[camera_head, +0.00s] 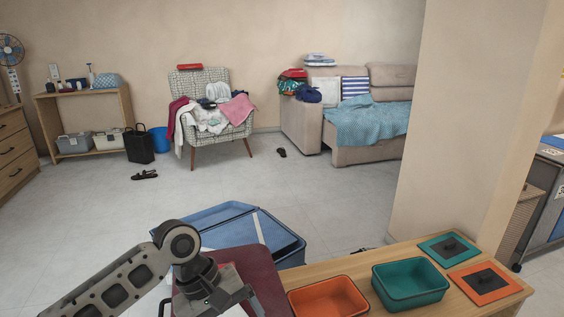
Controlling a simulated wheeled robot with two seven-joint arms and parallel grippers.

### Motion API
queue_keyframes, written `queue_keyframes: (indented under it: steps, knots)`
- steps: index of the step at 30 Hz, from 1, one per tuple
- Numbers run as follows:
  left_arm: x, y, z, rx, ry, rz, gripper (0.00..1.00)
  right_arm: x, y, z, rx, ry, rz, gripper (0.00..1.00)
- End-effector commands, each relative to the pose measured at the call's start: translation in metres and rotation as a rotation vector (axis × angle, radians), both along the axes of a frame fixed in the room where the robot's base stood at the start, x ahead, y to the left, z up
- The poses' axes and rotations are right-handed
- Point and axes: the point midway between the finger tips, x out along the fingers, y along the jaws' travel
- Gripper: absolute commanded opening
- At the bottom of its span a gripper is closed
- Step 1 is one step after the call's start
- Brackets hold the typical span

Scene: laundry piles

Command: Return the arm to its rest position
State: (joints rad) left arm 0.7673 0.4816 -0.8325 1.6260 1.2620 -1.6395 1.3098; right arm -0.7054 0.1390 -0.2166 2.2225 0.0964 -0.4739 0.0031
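My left arm (125,283) comes in from the lower left and bends down at its wrist joint. My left gripper (222,301) is at the bottom of the view, in front of a dark red flat item (262,272). Its fingers are seen from above and partly cut off, so I cannot tell whether they are open or shut, or whether they touch the red item. My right arm and gripper are not in view.
A blue lidded bin (240,222) stands behind my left gripper. A wooden table (380,265) at the lower right bears an orange tub (328,298), a teal tub (410,285) and two lids. A clothes-covered armchair (207,80) and sofa (300,118) stand far back. The middle floor is mostly clear.

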Motion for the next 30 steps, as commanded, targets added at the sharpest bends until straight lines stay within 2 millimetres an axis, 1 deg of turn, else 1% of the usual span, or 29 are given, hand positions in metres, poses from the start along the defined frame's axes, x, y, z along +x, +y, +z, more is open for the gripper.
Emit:
queue_keyframes:
  steps: [1, 5, 8, 9, 11, 13, 14, 17, 18, 21, 25, 27, 30]
  knots:
    - [-0.006, -0.008, -0.008, -0.034, -0.027, -0.020, 0.88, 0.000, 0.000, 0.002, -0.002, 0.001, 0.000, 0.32]
    - [-0.015, -0.030, -0.029, -0.126, -0.149, -0.073, 0.88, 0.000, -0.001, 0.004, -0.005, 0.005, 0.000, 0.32]
    - [-0.025, -0.047, -0.044, -0.204, -0.288, -0.108, 0.88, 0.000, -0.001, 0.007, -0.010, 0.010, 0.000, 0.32]
    - [-0.030, -0.053, -0.050, -0.233, -0.360, -0.120, 0.88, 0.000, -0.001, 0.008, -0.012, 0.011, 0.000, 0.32]
    - [-0.037, -0.058, -0.057, -0.261, -0.479, -0.132, 0.88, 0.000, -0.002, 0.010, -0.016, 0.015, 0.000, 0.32]
    - [-0.046, -0.057, -0.062, -0.264, -0.626, -0.141, 0.88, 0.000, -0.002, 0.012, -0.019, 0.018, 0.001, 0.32]
    - [-0.049, -0.054, -0.064, -0.252, -0.689, -0.145, 0.88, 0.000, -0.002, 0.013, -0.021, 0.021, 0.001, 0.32]
    - [-0.065, -0.036, -0.067, -0.170, -0.886, -0.162, 0.88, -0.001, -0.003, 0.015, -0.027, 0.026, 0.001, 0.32]
    - [-0.072, -0.026, -0.068, -0.119, -0.958, -0.176, 0.88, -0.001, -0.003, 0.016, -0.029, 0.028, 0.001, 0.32]
    - [-0.091, 0.002, -0.066, 0.032, -1.099, -0.227, 0.88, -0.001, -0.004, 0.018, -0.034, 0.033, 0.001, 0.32]
    - [-0.113, 0.034, -0.061, 0.209, -1.207, -0.313, 0.88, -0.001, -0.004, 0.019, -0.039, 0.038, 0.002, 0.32]
    - [-0.121, 0.044, -0.059, 0.274, -1.236, -0.352, 0.88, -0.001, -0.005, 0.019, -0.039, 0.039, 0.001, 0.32]
    - [-0.126, 0.052, -0.057, 0.323, -1.257, -0.383, 0.88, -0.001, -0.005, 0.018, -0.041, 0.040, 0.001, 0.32]
